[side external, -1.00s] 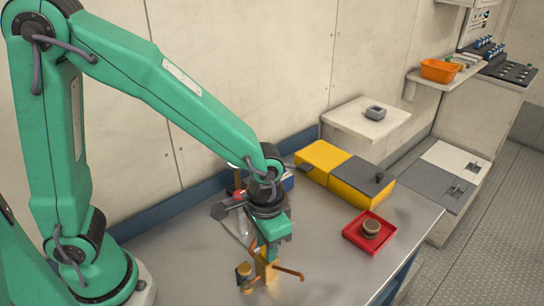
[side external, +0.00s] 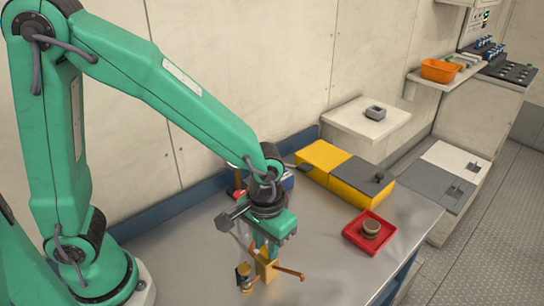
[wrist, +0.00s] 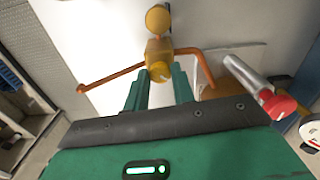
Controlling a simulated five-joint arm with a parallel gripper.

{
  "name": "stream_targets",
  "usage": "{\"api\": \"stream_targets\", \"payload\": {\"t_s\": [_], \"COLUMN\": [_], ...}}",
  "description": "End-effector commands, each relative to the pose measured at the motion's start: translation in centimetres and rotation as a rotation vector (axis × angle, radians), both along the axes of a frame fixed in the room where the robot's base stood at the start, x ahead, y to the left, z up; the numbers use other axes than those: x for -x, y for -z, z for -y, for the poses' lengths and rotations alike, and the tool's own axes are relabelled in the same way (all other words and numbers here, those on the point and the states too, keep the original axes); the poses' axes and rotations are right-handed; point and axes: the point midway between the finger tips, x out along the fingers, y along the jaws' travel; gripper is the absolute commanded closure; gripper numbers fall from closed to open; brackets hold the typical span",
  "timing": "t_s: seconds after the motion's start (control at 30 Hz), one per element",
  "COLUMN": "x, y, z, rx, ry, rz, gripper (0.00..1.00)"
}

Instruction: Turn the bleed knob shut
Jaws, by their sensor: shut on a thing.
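A brass valve block (side external: 266,270) with copper pipes (side external: 289,273) stands on the metal bench, below my wrist. It also shows in the wrist view (wrist: 156,46), with a round brass end piece beyond it. The small yellow bleed knob (wrist: 161,71) on the block sits between the tips of my green fingers. My gripper (wrist: 161,80) is shut on this knob and points down at the block. In the side external view the knob is hidden by my gripper (side external: 266,253).
A red tray (side external: 352,241) holding a round brown piece (side external: 371,229) lies to the right. Yellow and grey boxes (side external: 323,157) stand behind it. A silver cylinder with a red end (wrist: 279,106) is close to my gripper. The bench front right is clear.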

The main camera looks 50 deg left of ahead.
Motion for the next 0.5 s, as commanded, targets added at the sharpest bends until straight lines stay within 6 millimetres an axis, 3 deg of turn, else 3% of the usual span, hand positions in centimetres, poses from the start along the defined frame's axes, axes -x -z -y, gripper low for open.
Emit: {"api": "stream_targets", "payload": {"t_s": [0.5], "x": [-0.05], "y": [-0.11], "z": [0.0], "rx": [0.001], "ry": [-0.475], "rz": [0.001], "gripper": [0.98]}}
